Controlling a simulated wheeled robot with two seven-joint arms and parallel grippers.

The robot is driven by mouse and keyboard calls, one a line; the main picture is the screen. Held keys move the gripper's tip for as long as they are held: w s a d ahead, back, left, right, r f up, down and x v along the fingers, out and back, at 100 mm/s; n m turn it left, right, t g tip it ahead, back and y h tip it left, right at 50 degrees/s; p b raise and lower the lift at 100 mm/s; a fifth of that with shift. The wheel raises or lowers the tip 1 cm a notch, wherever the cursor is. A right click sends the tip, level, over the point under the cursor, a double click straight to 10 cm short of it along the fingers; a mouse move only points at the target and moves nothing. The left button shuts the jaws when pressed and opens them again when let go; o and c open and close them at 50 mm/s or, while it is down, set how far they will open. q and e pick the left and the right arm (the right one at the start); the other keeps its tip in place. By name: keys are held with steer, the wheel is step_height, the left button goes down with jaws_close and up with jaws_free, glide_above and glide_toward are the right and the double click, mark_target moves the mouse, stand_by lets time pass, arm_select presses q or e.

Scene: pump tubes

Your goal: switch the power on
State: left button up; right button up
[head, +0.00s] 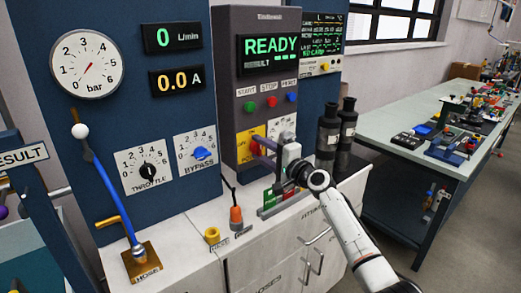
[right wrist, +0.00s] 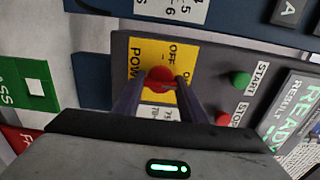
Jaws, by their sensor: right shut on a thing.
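The power switch is a red knob on a yellow plate (head: 243,143) on the grey control cabinet. In the right wrist view the yellow plate (right wrist: 148,55) shows the words POWER and OFF, and the red knob (right wrist: 160,77) sits between my fingers. My right gripper (head: 262,153) reaches the plate from the front right and is shut on this knob; it also shows in the right wrist view (right wrist: 160,88). My left gripper is not in view.
Start, stop and reset buttons (head: 270,102) sit just above the switch. The display (head: 268,54) reads READY; the flow and current displays read 0 and 0.0. Black cylinders (head: 328,140) stand right of my gripper. An orange-capped part (head: 236,216) and a blue hose (head: 113,197) stand left.

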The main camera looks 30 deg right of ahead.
steer(key=o, duration=1.1)
steer(key=shift+c, duration=0.2)
steer(key=s, duration=1)
steer(key=shift+s+d, duration=0.2)
steer(key=shift+d, duration=0.2)
